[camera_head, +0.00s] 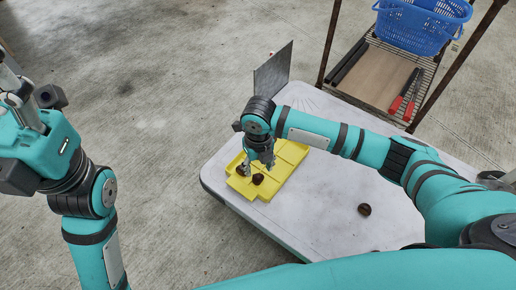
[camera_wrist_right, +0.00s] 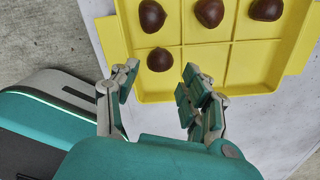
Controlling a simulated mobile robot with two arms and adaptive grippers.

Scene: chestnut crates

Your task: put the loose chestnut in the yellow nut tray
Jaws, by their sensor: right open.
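The yellow nut tray (camera_head: 285,168) lies on the pale table. In the right wrist view the tray (camera_wrist_right: 235,62) holds chestnuts in all three far compartments. Another chestnut (camera_wrist_right: 160,60) sits in the near left compartment, just beyond my fingertips. The near middle and near right compartments are empty. A loose dark chestnut (camera_head: 364,209) lies on the bare table, right of the tray in the head view. My right gripper (camera_wrist_right: 158,84) is open and empty at the tray's near edge; it also shows in the head view (camera_head: 257,165). My left gripper (camera_head: 24,108) is raised off the table; its jaws are unclear.
A grey upright plate (camera_head: 272,70) shows behind my right wrist. Beyond the table stands a rack with a blue basket (camera_head: 420,24) and a red-handled tool (camera_head: 404,98). The table top (camera_head: 325,225) is clear between tray and loose chestnut.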

